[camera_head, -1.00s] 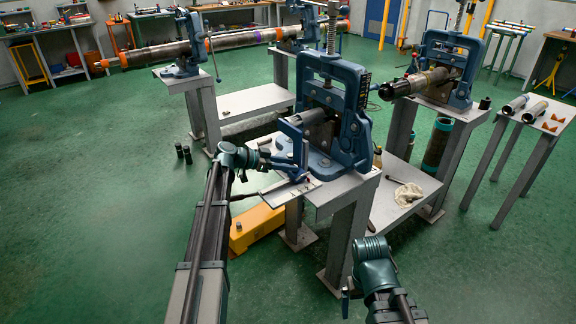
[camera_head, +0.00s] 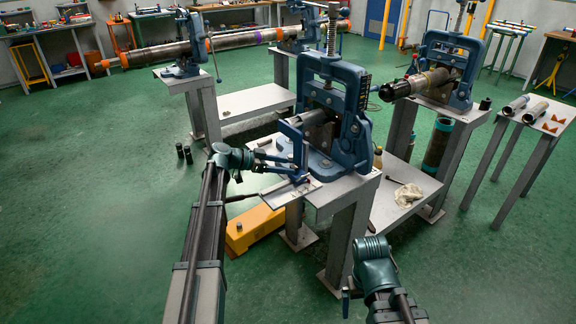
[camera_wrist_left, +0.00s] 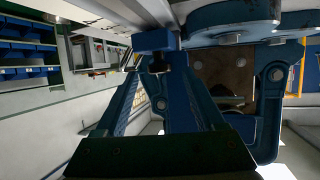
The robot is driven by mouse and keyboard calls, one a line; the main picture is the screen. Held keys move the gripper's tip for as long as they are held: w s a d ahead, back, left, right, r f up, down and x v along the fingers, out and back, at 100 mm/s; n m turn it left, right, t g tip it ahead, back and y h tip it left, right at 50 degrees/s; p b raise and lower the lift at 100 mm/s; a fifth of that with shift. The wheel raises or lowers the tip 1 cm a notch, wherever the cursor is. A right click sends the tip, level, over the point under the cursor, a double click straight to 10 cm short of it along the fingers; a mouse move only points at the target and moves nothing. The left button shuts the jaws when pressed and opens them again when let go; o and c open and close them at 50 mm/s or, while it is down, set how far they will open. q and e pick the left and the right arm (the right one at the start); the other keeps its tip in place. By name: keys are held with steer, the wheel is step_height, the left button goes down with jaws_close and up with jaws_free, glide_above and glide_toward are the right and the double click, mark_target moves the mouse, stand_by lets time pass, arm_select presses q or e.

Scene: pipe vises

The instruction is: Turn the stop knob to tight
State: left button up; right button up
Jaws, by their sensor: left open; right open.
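The near pipe vise (camera_head: 345,105) is blue and stands on a grey pedestal, with a short grey pipe (camera_head: 310,117) in it. A blue stop bracket (camera_head: 292,143) stands upright at the pipe's near end, above a metal plate. My left gripper (camera_head: 290,168) reaches in from the left, close to this bracket. In the left wrist view its two fingers (camera_wrist_left: 160,82) are apart, with a small dark knob (camera_wrist_left: 157,66) under a blue block (camera_wrist_left: 154,42) between their tips. Contact cannot be told. My right gripper (camera_head: 349,288) is low in front, its fingers hardly visible, away from the vise.
A second vise (camera_head: 440,75) with a dark pipe stands to the right, beside a side table (camera_head: 545,112). A long pipe (camera_head: 225,42) lies in vises behind. A yellow box (camera_head: 256,228) is on the floor below my left gripper.

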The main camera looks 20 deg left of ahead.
arm_select(q)
steer(key=p+v, duration=0.4)
steer(key=v, duration=0.8)
arm_select(e)
step_height(320, 180, up, 5)
steer(key=shift+f, duration=0.2)
arm_select(q)
steer(key=shift+d, duration=0.1)
